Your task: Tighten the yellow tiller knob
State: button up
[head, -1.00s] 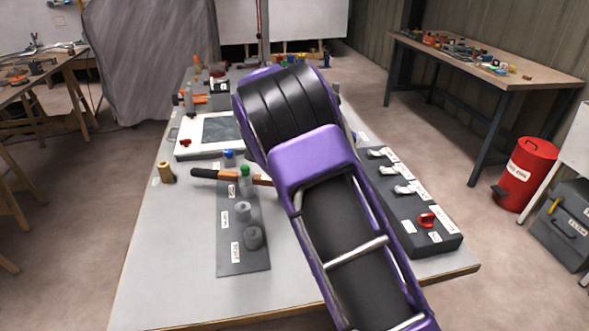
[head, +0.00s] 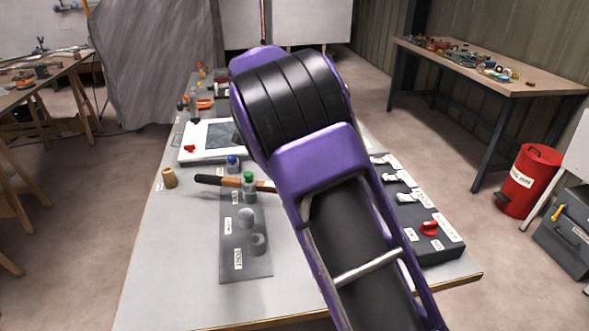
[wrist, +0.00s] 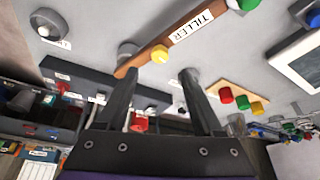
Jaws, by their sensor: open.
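The yellow tiller knob (wrist: 160,53) sits on a wooden bar (wrist: 183,35) with a white TILLER label, in the wrist view. My gripper (wrist: 162,74) is open, with its two dark fingers apart. In that picture the knob lies just above the gap between the fingertips, and nothing is held. I cannot tell how far the knob is from the fingers. In the head view my purple and black arm covers the middle of the bench, and neither the gripper nor the yellow knob shows.
The grey bench (head: 180,255) carries a dark plate with grey cylinders (head: 257,243), a green-capped piece (head: 249,183) and a dark switch box (head: 440,249) with a red knob. Red, green and yellow knobs stand on a wooden strip (wrist: 222,87) right of my fingers.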

jog(key=p+v, duration=0.1)
jog(key=v, duration=0.8)
